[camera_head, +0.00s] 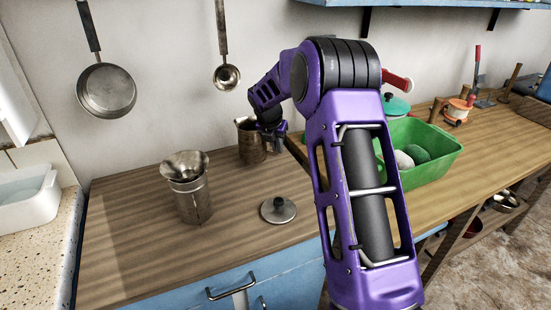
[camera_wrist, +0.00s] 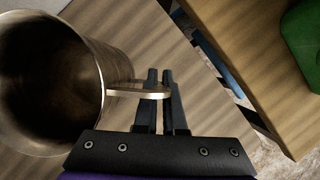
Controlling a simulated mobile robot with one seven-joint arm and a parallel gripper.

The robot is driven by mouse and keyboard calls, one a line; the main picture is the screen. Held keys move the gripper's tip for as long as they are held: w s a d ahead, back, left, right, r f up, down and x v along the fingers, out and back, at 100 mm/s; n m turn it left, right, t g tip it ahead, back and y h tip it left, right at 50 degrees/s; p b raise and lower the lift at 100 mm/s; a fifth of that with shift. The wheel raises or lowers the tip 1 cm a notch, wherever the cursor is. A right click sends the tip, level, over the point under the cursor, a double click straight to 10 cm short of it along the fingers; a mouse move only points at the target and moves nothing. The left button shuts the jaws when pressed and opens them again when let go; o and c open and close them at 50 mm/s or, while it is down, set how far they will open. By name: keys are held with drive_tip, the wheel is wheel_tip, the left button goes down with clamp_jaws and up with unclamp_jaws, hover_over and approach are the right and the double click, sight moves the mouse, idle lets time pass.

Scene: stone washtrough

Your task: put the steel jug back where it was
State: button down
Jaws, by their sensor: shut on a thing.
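The steel jug (camera_head: 252,146) is a brownish metal vessel with an open top, upright at the back of the wooden counter near the wall. In the wrist view the jug (camera_wrist: 45,85) fills the left side, with its open mouth facing the camera and its inside looking empty. Its handle (camera_wrist: 125,88) reaches between the two dark fingers. My gripper (camera_head: 270,129) is shut on the handle, on the jug's right side; its fingers also show in the wrist view (camera_wrist: 160,85). I cannot tell whether the jug's base touches the counter.
A steel canister (camera_head: 194,200) topped by a metal bowl-like piece (camera_head: 185,163) stands left of the jug. A round lid (camera_head: 278,211) with a dark knob lies in front. A green tub (camera_head: 428,166) stands right, behind my arm. Pans (camera_head: 106,91) hang on the wall. The counter's left front is clear.

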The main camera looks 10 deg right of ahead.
drive_tip(key=shift+f, duration=1.75)
drive_tip(key=shift+f, duration=0.2)
drive_tip(key=c, duration=1)
unclamp_jaws()
drive_tip(key=shift+r, duration=0.1)
drive_tip(key=shift+a+r, duration=0.1)
drive_tip(key=shift+r, duration=0.25)
drive_tip(key=p+v, duration=0.1)
drive_tip(key=v, duration=1)
drive_tip(key=shift+r, duration=0.15)
drive_tip(key=shift+s, duration=0.2)
